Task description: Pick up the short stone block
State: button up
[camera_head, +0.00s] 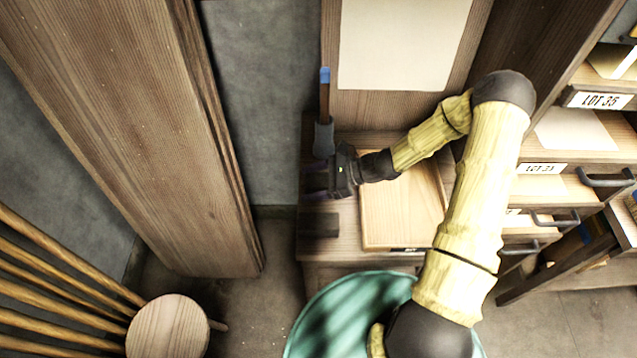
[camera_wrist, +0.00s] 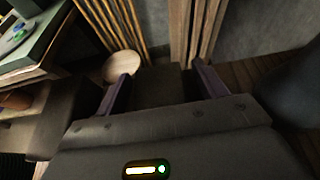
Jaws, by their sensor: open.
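A short dark stone block (camera_head: 320,224) lies on the wooden bench near its left edge, in the head view. My gripper (camera_head: 314,182) is above the bench's left edge, just beyond the block in the head view, with its purplish fingers pointing left. It is open and empty. In the wrist view the two fingers of my gripper (camera_wrist: 160,90) stand apart, with a dark surface beyond them that I cannot identify. A dark grey-brown block shape at the left of the wrist view may be the stone block.
A grey tool with a blue-tipped handle (camera_head: 324,105) stands close behind my gripper. A pale wooden board (camera_head: 395,215) lies to the right on the bench. A green round top (camera_head: 345,310) and a round wooden stool (camera_head: 168,328) are in front. A wooden post (camera_head: 130,120) stands left.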

aim_at(312, 180)
jog(key=c, duration=1.3)
jog(key=shift+r, duration=0.2)
notch_tip(312, 180, up, 10)
jog(key=shift+f, duration=0.15)
